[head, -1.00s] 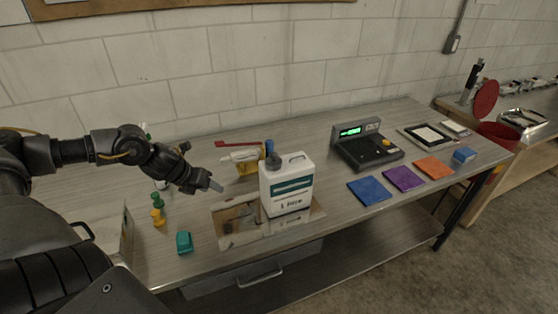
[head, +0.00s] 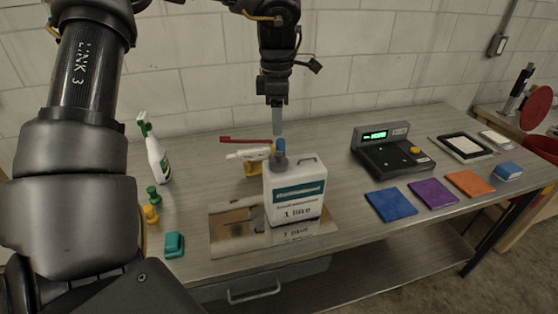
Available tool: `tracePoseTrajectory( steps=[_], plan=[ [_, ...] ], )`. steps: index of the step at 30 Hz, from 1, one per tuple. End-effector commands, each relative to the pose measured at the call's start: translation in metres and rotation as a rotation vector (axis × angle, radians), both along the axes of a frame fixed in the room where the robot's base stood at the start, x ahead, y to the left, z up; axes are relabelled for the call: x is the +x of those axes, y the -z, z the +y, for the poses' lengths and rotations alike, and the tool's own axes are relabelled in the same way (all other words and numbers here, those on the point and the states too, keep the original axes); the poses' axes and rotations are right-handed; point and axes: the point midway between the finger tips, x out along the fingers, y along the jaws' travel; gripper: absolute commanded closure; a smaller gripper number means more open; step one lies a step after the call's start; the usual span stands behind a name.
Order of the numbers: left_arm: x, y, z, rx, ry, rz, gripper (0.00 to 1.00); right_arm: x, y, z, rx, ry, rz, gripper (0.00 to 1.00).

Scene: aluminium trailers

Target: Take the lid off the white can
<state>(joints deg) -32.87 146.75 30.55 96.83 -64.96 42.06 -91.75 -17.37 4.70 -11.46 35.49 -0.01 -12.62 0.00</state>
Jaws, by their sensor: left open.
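The white can (head: 296,197) stands upright on the table, with a teal label reading "1 litre" and a handle on top. Its dark grey lid (head: 281,161) sits on the spout at the can's top left. My left gripper (head: 277,128) points down above the lid, apart from it. Its fingers are seen nearly edge-on, open, with nothing seen between them. My right gripper is out of view.
The can stands on a shiny metal plate (head: 229,236). A green-topped spray bottle (head: 157,155) stands left. A scale (head: 390,153) and coloured cloths lie right.

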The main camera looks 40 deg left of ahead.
Motion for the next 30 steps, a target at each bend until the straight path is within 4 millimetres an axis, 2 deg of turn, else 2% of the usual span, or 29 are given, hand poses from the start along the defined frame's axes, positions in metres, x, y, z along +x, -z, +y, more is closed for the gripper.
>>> tracePoseTrajectory(
  steps=[3, 6, 14, 17, 22, 27, 30],
  plan=[
    [-0.001, 0.022, 0.0, 0.0, -0.001, 0.004, 0.52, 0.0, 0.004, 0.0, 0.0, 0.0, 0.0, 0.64],
    [-0.001, 0.034, 0.001, -0.002, -0.001, 0.004, 0.52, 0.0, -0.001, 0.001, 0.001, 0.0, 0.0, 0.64],
    [-0.001, 0.046, 0.001, -0.001, -0.005, -0.001, 0.52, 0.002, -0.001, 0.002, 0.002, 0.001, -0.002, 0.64],
    [-0.001, 0.051, 0.001, -0.001, -0.004, 0.003, 0.52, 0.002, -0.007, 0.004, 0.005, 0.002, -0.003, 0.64],
    [0.0, 0.073, 0.001, -0.002, -0.005, 0.004, 0.52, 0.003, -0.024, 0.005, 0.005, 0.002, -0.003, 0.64],
    [0.001, 0.093, 0.001, -0.001, -0.005, 0.002, 0.52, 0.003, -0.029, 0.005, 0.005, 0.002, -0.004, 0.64],
    [0.001, 0.097, 0.001, -0.001, -0.005, -0.001, 0.52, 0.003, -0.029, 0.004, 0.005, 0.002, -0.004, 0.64]
  ],
)
